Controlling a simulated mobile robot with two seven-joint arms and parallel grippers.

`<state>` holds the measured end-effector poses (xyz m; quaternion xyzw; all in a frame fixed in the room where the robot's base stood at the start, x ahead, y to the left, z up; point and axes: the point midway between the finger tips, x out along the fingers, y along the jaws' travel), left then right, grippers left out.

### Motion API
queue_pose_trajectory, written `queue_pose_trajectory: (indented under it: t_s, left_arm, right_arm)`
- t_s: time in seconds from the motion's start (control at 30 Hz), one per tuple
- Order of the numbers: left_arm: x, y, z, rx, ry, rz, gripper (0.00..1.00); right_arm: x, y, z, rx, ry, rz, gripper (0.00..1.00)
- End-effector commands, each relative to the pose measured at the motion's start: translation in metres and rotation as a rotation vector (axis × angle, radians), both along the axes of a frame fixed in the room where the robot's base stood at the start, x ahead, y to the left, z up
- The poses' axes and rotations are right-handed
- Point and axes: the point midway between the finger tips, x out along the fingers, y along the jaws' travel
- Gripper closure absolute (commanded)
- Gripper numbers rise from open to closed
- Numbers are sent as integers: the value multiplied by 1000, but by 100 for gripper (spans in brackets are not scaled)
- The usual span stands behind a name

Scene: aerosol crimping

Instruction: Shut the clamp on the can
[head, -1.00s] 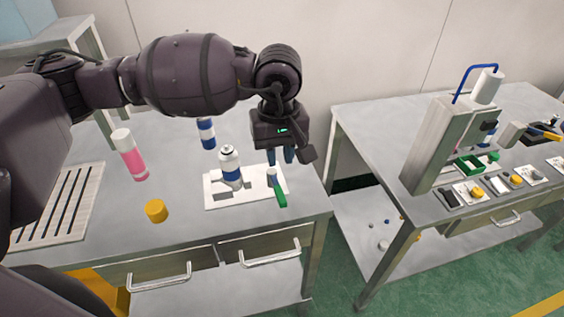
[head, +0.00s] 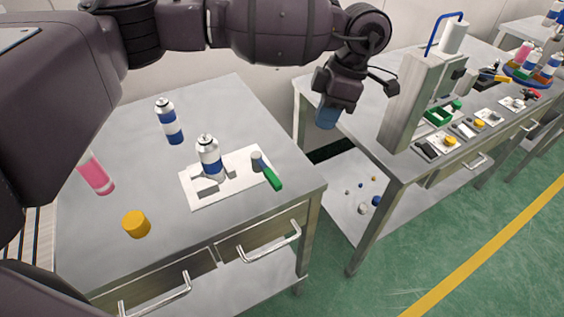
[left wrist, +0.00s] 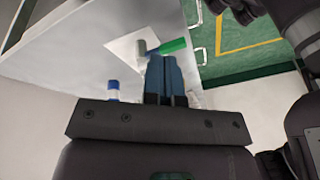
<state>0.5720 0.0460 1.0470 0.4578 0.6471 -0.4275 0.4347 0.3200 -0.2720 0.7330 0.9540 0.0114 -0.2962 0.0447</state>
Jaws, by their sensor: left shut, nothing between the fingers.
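The can (head: 209,157), white and blue with a silver top, stands upright on the clamp's white plate (head: 203,200). Grey clamp blocks sit low at its front; I cannot tell whether they touch it. The clamp's green handle (head: 271,176) with its grey end lies to the can's right, pointing toward the table's front right. It also shows in the left wrist view (left wrist: 173,46). My left gripper (head: 327,117) is shut and empty, to the right of and apart from the handle, over the gap between the tables. My right gripper is not in view.
On the left table are another blue and white can (head: 169,121), a pink bottle (head: 96,174) and a yellow cap (head: 136,224). A tall grey press (head: 412,105) stands on the right table (head: 365,98). A drawer handle (head: 270,245) juts out at the front.

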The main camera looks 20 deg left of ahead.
Motion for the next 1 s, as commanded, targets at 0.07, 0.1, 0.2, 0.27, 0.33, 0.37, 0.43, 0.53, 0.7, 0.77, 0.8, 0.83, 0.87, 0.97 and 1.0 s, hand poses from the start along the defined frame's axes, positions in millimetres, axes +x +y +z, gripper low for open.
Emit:
queue_pose_trajectory:
  t_s: [0.07,0.1,0.2,0.27,0.33,0.37,0.43,0.53,0.7,0.77,0.8,0.83,0.87,0.97,1.0]
  left_arm:
    - [2,4,-2,42,-5,140,100]
    - [3,6,-2,63,-11,209,100]
    - [4,9,-2,110,-26,362,100]
    - [3,10,-1,132,-37,432,100]
    - [3,11,-1,154,-51,497,100]
    - [2,11,-1,161,-55,520,100]
    - [2,11,-1,174,-67,560,100]
    - [2,12,-1,183,-75,592,100]
    - [-1,15,-12,185,-76,600,100]
    - [-3,17,-20,186,-76,600,100]
    - [-5,19,-25,186,-76,599,100]
    - [-6,20,-30,186,-75,599,100]
    - [-8,21,-35,186,-74,598,100]
    - [-13,25,-52,185,-75,597,100]
    - [-15,27,-58,184,-73,598,100]
  right_arm:
    - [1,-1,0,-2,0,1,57]
    - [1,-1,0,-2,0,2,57]
    - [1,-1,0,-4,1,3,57]
    - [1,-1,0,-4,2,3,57]
    - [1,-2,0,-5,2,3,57]
    - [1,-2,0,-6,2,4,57]
    - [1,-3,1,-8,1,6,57]
    - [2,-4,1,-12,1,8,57]
    - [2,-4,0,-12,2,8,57]
    - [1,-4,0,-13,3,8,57]
    - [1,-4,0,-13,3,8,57]
    - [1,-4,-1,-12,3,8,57]
    - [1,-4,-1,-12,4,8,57]
    - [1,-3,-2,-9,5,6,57]
    - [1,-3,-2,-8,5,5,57]
